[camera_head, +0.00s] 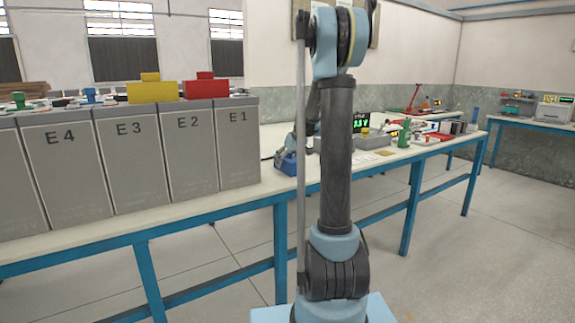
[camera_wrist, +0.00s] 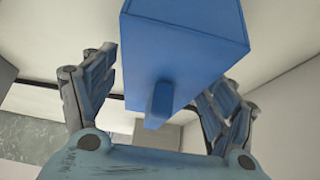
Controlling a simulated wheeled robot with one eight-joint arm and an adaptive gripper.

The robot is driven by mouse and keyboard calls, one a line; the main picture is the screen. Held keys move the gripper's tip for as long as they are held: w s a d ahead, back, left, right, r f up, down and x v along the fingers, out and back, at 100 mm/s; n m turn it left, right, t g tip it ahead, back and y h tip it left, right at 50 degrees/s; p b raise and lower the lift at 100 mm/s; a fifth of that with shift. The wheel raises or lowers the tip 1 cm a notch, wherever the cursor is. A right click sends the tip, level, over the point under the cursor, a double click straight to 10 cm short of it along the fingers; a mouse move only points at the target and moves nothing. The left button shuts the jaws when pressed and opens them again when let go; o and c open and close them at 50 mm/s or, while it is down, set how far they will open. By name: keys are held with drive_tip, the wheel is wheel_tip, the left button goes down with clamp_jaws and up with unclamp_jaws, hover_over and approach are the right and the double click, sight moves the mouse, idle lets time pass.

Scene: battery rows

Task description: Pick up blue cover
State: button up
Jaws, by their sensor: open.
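The blue cover (camera_wrist: 190,45) fills the upper middle of the wrist view. It is box-shaped, with a narrow blue tab (camera_wrist: 160,100) pointing toward my gripper. My gripper (camera_wrist: 163,82) is open, with one finger to the left of the cover and one to the right. The tab lies between the fingers, with visible gaps on both sides, and I see no grip on it.
A row of grey batteries marked E1 (camera_head: 238,145) to E4 stands on the long table (camera_head: 180,218) at left. A yellow cover (camera_head: 152,90) and a red cover (camera_head: 205,87) sit on top. A blue object (camera_head: 288,162) and tools lie farther along. Floor at right is clear.

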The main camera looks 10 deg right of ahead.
drive_tip(key=c, duration=1.1)
drive_tip(key=shift+c, duration=0.3)
drive_tip(key=shift+r, duration=0.1)
